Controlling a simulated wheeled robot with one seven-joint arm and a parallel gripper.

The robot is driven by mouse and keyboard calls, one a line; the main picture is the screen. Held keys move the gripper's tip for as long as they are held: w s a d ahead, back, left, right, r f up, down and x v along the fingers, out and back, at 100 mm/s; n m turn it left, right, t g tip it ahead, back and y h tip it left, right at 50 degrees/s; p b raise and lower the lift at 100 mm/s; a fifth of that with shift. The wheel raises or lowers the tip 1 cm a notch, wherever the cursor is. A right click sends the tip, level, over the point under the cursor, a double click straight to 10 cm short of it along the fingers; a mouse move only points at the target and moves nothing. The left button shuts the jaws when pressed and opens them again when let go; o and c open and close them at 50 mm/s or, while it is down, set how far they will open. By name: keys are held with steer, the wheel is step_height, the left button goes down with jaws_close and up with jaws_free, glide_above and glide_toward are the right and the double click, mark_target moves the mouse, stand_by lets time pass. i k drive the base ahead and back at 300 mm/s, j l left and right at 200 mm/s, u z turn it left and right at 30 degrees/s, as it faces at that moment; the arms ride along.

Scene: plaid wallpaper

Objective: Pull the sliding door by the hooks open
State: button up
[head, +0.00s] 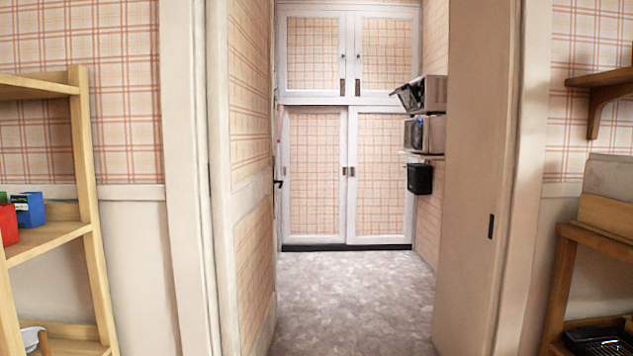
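A tall white-framed cupboard (347,120) with plaid panels stands at the far end of the passage. Its lower left door (315,190) and lower right door (381,185) meet at the middle with no visible gap, and small dark pulls (348,171) sit there. Its upper doors (313,55) also look shut. Small dark fittings (278,183) show at the edge of the left passage wall; I cannot tell whether they are hooks. A plain beige panel (472,170) with a dark recessed pull (491,226) stands at the right of the doorway. My gripper is out of view.
The grey floor (345,295) through the doorway is clear. A microwave (424,94) with its door open sits above another appliance (424,133) on the right wall. Wooden shelves (88,200) stand outside at left, and more shelving (590,240) at right.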

mark_target(314, 144)
steer(key=i, duration=5.75)
steer(key=l+z, duration=0.05)
steer(key=l, duration=0.05)
